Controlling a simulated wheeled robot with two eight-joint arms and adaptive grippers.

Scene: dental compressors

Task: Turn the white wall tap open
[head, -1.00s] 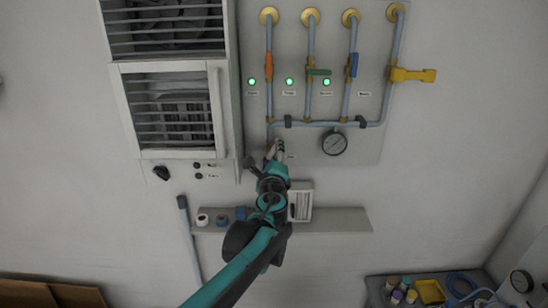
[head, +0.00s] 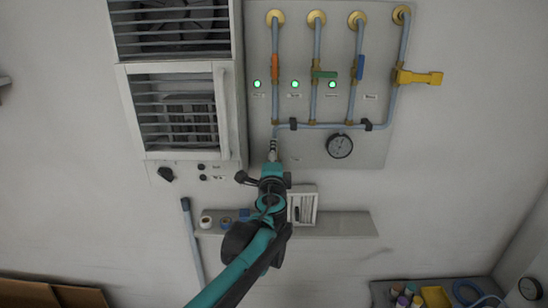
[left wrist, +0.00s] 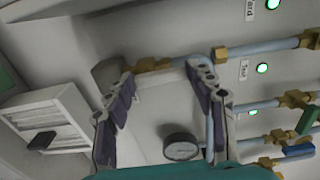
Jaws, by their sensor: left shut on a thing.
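The white wall tap sits at the lower end of the left pipe run on the wall panel. In the left wrist view its white handle (left wrist: 172,78) lies between my fingertips, beside a brass fitting (left wrist: 152,65). My left gripper (head: 273,150) reaches up to it in the head view and hides most of the tap there. In the left wrist view the fingers of my left gripper (left wrist: 160,72) stand apart, shut on the handle's two ends. My right gripper is not in view.
Orange (head: 275,67), green (head: 324,74) and blue (head: 360,67) handles and a yellow valve (head: 420,78) sit on nearby pipes. A round gauge (head: 339,146) is right of my gripper. A shelf (head: 345,224) with tape rolls is below. A louvred cabinet (head: 178,110) stands left.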

